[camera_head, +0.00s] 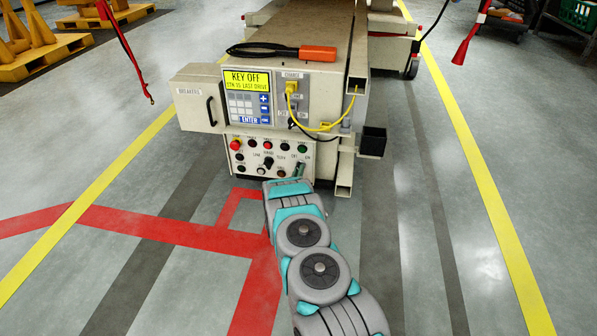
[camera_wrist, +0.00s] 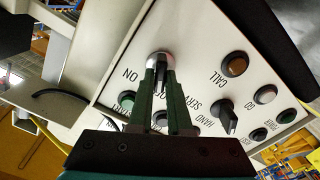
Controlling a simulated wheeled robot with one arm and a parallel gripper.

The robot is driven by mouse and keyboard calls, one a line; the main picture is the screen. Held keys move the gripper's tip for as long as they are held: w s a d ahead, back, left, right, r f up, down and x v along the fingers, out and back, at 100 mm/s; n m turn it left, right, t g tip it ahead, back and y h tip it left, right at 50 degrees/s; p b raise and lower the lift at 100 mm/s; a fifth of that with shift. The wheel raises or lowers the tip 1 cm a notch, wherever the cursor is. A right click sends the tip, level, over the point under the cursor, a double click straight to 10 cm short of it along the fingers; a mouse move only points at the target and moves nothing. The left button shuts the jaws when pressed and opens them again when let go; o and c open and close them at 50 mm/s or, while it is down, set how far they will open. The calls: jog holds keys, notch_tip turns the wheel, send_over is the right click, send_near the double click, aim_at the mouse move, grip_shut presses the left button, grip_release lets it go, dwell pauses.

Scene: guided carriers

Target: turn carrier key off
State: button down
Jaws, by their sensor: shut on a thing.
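The carrier (camera_head: 190,110) is a cream cart facing me, with a button panel (camera_head: 245,177) low on its front. Its yellow screen (camera_head: 247,81) reads "KEY OFF". My gripper (camera_wrist: 160,82) has its two dark green fingers shut on the carrier key (camera_wrist: 159,63), a dark key in a round silver collar. The word "ON" is printed beside the key in the wrist view. In the head view my gripper (camera_head: 300,172) is at the panel's lower right, and my arm hides part of that area.
A black rotary knob (camera_wrist: 227,118) and several round buttons sit close to the key. A yellow cable (camera_head: 320,128) hangs on the carrier's right front. An orange-handled tool (camera_head: 317,53) lies on the carrier's top.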

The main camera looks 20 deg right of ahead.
dwell(0.3)
jog(key=c, duration=0.9)
grip_release()
jog(key=shift+o, duration=0.2)
jog(key=v, duration=0.7)
jog(key=shift+s+a, duration=0.2)
jog(key=shift+s, duration=0.1)
